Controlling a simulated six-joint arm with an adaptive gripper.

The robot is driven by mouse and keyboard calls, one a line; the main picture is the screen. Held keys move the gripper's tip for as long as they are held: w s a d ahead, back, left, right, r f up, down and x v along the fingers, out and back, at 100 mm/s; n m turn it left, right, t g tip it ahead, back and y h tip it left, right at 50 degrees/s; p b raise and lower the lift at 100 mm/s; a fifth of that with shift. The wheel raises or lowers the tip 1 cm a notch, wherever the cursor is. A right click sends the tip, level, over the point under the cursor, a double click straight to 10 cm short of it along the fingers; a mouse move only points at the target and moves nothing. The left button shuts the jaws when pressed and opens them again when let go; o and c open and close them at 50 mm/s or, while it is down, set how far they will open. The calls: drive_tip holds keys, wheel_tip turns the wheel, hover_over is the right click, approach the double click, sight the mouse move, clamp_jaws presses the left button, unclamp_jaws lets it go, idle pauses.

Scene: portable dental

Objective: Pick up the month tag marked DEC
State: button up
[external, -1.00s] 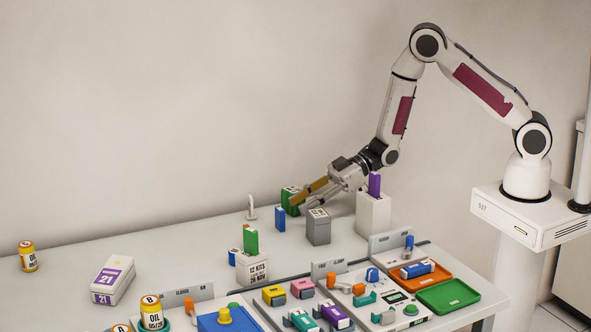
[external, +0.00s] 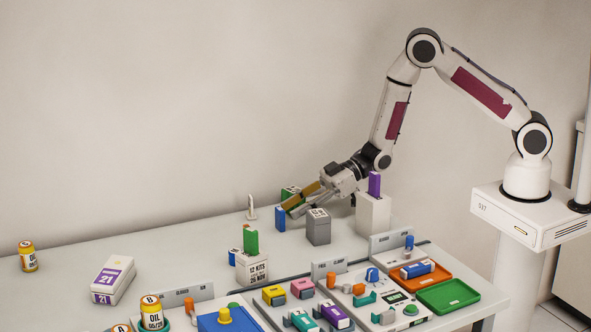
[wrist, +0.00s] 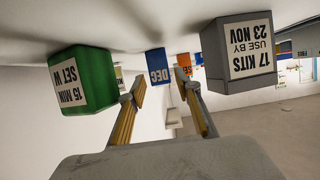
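In the external view a blue tag (external: 280,217), which looks like the same one, stands on the table near the wall. My gripper (wrist: 161,88) is open and empty, with one finger towards each side of the DEC tag. The tag appears ahead of the fingertips, not clearly between them. In the external view my gripper (external: 292,204) is low beside the tag; the exact gap cannot be told.
A green box (wrist: 83,80) and a grey box (wrist: 237,57) flank my fingers. A white block (external: 373,213) holding a purple tag (external: 374,184) stands near my wrist.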

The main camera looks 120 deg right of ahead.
sight(280, 217)
drive_tip(key=shift+w, duration=0.1)
drive_tip(key=shift+f+x, duration=0.2)
drive_tip(key=shift+x, duration=2.3)
drive_tip(key=c, duration=0.8)
